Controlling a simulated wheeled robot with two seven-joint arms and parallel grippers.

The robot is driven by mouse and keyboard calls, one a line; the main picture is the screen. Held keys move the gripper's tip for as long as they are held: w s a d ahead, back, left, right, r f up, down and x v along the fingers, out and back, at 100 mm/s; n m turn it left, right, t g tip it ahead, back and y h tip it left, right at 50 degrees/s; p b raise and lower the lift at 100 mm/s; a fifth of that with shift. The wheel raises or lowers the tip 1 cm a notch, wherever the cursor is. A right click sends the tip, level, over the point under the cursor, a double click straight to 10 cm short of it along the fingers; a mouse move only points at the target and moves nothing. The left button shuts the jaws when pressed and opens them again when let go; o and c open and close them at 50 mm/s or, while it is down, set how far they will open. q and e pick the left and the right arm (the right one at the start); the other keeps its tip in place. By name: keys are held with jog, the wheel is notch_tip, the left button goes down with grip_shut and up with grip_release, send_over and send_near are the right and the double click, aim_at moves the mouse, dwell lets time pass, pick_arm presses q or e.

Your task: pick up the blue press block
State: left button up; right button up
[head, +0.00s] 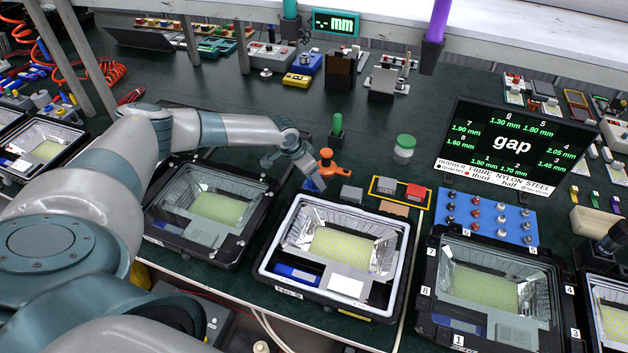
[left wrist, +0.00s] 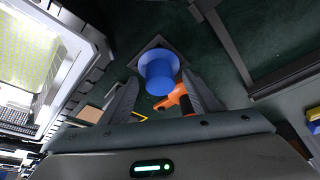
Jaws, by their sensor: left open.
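The blue press block (left wrist: 158,66) shows in the left wrist view as a round blue piece with a wide disc and a narrower stub. It lies ahead of my left gripper (left wrist: 160,82), in line with the gap between its two open fingers. Whether it is between the tips or just beyond them I cannot tell. In the head view my left gripper (head: 306,168) points down behind the middle housing, with a little blue (head: 314,184) of the block showing below it. The rest of the block is hidden there. My right gripper is not in view.
A grey block (head: 351,193) and a yellow-framed holder (head: 399,190) are to the right.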

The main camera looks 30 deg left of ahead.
pick_arm(q)
jog(key=shift+w+f, duration=0.15)
jog(key=shift+f, duration=0.25)
jog(key=c, duration=1.3)
jog(key=shift+r, duration=0.1)
jog(key=shift+d+r, duration=0.1)
jog(key=shift+r, duration=0.35)
jog(key=r+b, duration=0.1)
jog(key=d+r+b, duration=0.1)
jog(key=r, duration=0.1)
jog(key=shift+w+r, duration=0.15)
jog(key=shift+w+d+r+b, duration=0.6)
jog(key=shift+d+r, duration=0.5)
jog(key=shift+d, duration=0.6)
jog(key=shift+w+d+r+b, duration=0.55)
jog(key=shift+d+r, duration=0.6)
jog(key=shift+d, duration=0.5)
jog(key=shift+w+d+r+b, duration=0.6)
jog(key=shift+d+r, duration=0.5)
jog(key=shift+d, duration=0.6)
